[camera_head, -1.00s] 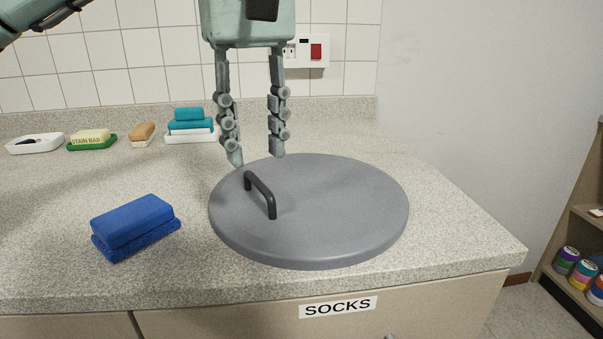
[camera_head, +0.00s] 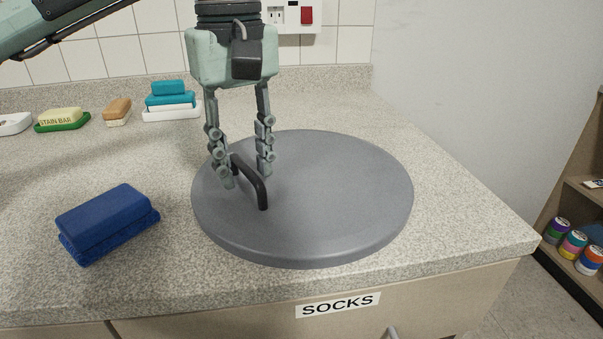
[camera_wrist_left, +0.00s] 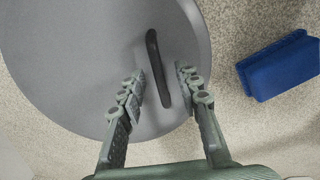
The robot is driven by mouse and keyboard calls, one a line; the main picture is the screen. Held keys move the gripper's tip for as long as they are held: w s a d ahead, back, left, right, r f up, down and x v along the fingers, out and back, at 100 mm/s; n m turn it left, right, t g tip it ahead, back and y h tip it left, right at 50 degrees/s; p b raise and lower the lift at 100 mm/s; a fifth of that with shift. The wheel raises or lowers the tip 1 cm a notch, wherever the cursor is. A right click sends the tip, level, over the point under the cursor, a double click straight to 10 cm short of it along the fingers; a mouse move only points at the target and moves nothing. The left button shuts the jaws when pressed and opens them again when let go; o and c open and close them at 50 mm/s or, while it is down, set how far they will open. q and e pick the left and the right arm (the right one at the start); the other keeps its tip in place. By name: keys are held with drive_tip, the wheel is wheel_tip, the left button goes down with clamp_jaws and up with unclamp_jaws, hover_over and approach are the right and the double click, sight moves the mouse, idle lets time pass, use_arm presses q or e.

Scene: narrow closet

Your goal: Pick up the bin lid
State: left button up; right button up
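The bin lid (camera_head: 330,205) is a round grey disc lying flat on the speckled countertop. It has a black bar handle (camera_head: 257,188) near its left side. My left gripper (camera_head: 243,182) is open, pointing down, with its two fingers on either side of the handle. In the left wrist view the lid (camera_wrist_left: 80,60) fills the left part, and the handle (camera_wrist_left: 157,65) runs between the open fingers (camera_wrist_left: 162,78), with a gap on both sides. My right gripper is in neither view.
Along the back stand a stain bar (camera_head: 62,118), a tan bar (camera_head: 117,110) and a teal stack (camera_head: 170,98). The counter (camera_head: 450,205) right of the lid is clear. A wall socket (camera_head: 290,15) is behind.

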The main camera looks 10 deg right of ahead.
use_arm(q)
drive_tip(key=shift+f, duration=0.1)
clamp_jaws()
drive_tip(key=shift+r, duration=0.2)
idle(0.5)
